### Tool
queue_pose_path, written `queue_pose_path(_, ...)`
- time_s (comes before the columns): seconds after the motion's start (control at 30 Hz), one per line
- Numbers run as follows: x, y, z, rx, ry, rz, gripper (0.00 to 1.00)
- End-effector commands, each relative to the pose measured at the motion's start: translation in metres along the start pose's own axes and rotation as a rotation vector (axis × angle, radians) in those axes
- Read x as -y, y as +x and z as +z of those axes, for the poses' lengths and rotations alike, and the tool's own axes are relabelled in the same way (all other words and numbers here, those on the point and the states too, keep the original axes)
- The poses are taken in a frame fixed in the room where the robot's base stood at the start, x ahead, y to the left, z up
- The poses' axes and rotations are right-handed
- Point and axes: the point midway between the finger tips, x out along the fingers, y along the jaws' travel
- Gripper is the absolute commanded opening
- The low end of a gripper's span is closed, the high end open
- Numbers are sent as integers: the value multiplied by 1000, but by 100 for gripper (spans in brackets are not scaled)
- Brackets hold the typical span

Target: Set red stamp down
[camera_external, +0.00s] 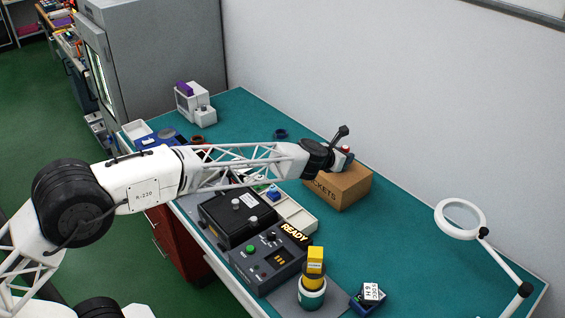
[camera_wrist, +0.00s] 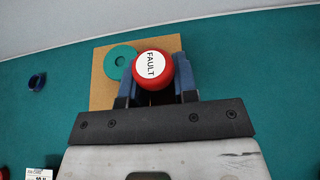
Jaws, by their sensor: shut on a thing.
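The red stamp (camera_wrist: 150,68) shows in the wrist view as a round red top with a white label reading FAULT. My gripper (camera_wrist: 156,84) is shut on it, with a blue finger on each side. In the external view, my gripper (camera_external: 330,156) is over the cardboard box (camera_external: 345,188), whose side lettering is partly hidden. Whether the stamp touches the box cannot be told.
The black READY tester (camera_external: 272,262) stands in front of the box, near a yellow-topped stamp (camera_external: 315,262) on a round base. A magnifier lamp (camera_external: 460,218) stands at right. A dark blue ring (camera_external: 280,134) lies behind the arm. The teal bench right of the box is clear.

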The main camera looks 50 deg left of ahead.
Motion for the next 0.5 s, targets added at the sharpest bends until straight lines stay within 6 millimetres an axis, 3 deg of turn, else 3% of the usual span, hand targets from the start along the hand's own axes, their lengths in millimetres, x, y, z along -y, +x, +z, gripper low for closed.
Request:
queue_pose_path(0.27, 0, -1, 3, -1, 0, 0, 4)
queue_pose_path(0.5, 0, -8, 21, 0, 0, 0, 4)
